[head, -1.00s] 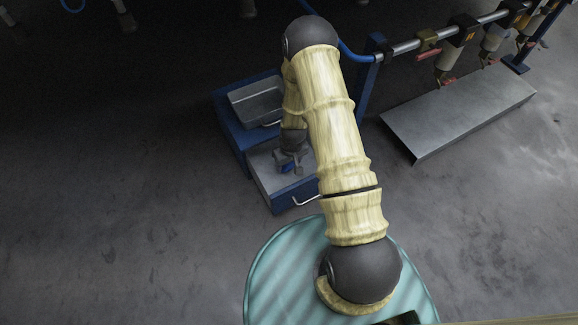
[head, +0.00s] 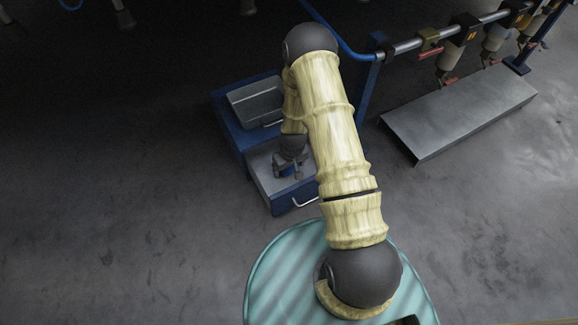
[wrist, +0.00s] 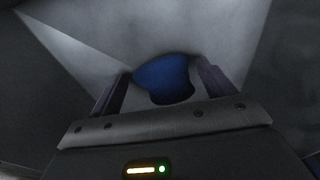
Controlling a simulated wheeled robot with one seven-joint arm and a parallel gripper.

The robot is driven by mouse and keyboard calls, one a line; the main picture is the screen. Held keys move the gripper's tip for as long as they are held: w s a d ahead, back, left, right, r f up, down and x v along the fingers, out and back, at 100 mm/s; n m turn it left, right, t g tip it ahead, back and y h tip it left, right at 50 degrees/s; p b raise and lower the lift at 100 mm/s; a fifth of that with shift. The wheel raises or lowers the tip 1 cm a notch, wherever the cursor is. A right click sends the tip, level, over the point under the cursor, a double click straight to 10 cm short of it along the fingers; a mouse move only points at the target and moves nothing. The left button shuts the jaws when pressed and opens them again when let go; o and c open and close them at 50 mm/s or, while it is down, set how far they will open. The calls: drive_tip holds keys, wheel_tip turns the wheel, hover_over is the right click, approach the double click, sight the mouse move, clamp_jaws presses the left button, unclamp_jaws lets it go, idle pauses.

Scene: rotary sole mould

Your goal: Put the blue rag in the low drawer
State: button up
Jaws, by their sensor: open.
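The low drawer (head: 265,184) is pulled out of the blue cabinet and open at the top, with a pale handle on its blue front. The blue rag (wrist: 162,80) is a rounded dark blue bundle over the drawer's grey floor, between and just beyond my two fingers in the wrist view. In the head view only a little blue shows below the hand. My gripper (head: 289,172) points down into the drawer with its fingers spread apart. It also shows in the wrist view (wrist: 163,72), with a finger on each side of the rag. I cannot tell whether they touch it.
A blue post and rail with hanging tools (head: 450,60) stands to the right, above a low grey metal plate (head: 462,112). The floor at left is clear.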

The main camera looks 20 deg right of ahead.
drive_tip(key=r+p, duration=0.1)
drive_tip(key=r, duration=0.1)
drive_tip(key=r+p, duration=0.2)
drive_tip(key=r, duration=0.1)
drive_tip(key=s+r+p, duration=0.1)
drive_tip(key=r+p, duration=0.1)
drive_tip(key=shift+d+r, duration=0.15)
drive_tip(key=shift+r, duration=0.2)
idle(1.1)
